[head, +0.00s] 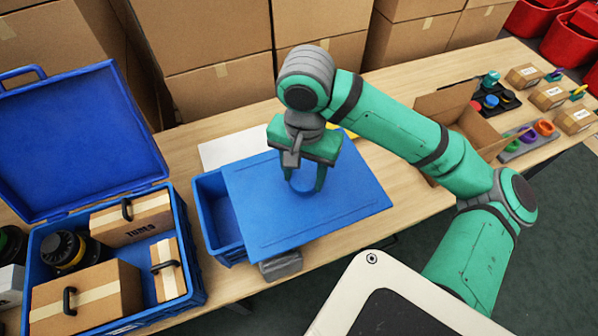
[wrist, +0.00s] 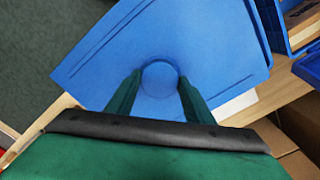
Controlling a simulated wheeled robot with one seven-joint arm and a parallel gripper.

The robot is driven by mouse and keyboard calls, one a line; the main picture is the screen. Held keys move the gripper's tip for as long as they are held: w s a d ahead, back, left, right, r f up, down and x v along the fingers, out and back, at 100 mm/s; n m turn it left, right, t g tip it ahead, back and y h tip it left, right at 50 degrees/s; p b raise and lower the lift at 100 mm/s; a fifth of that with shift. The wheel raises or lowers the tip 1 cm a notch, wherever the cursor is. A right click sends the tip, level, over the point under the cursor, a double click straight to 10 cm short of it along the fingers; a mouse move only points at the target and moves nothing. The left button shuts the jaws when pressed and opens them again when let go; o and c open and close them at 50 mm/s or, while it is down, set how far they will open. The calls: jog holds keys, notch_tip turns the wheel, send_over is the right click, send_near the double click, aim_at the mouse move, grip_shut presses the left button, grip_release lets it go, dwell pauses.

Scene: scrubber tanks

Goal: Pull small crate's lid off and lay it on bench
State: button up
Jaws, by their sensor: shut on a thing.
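The blue lid (head: 345,205) is a flat panel with a round knob (wrist: 160,77) in its middle. My gripper (head: 305,184) is shut on the knob from above, one finger on each side, as the wrist view also shows (wrist: 158,90). The small blue crate (head: 212,205) stands on the bench (head: 400,88). The lid is over the crate's right part and shifted to the right, so the crate's left end is open. I cannot tell whether the lid still touches the crate's rim.
A large blue crate (head: 190,245) with its lid up holds boxes at the left. A grey block (head: 281,265) is at the bench's front edge. An open cardboard box (head: 462,118) and trays of small parts (head: 528,140) stand to the right. White paper (head: 225,150) lies behind.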

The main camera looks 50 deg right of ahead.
aim_at(304, 180)
jog(key=shift+r, duration=1)
dwell(0.8)
jog(key=shift+r, duration=2.4)
